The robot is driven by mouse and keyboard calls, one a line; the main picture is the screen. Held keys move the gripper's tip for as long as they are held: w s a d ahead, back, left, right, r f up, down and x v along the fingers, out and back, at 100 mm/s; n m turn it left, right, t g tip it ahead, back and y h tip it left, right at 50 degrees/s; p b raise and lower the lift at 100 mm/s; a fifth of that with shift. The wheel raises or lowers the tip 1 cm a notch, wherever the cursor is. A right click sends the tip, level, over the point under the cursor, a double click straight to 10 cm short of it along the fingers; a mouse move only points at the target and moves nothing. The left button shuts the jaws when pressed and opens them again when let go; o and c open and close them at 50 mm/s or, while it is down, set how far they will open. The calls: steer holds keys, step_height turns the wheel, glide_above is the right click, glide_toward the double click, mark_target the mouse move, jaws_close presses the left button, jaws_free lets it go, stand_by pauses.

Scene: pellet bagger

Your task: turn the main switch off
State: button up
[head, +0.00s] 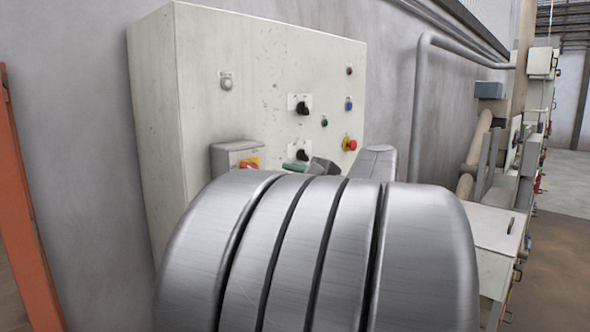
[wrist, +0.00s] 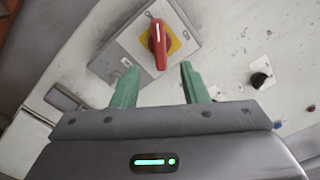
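The main switch is a red rotary handle (wrist: 158,44) on a yellow plate, set on a grey box (wrist: 122,44), in the wrist view. Its handle lies nearly along the picture's vertical, tilted a little. In the head view the switch (head: 249,164) shows low on the cabinet front, partly hidden by my arm. My gripper (wrist: 158,84) is open, with two green fingers apart. The red handle sits beyond the fingertips, roughly centred between them, and nothing is held. In the head view my gripper is mostly hidden behind my arm; a bit of green (head: 295,167) shows.
The pale control cabinet (head: 250,80) carries black knobs (head: 303,107), a red emergency button on yellow (head: 350,144), and small blue, green and red buttons. A grey pipe (head: 418,110) runs up the wall to the right. An orange post (head: 25,200) stands at left.

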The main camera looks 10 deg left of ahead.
steer(key=p+x, duration=0.2)
steer(key=x, duration=0.7)
steer(key=shift+w+a, duration=0.25)
steer(key=shift+a, duration=0.05)
steer(key=c, duration=0.6)
steer(key=shift+f, duration=0.1)
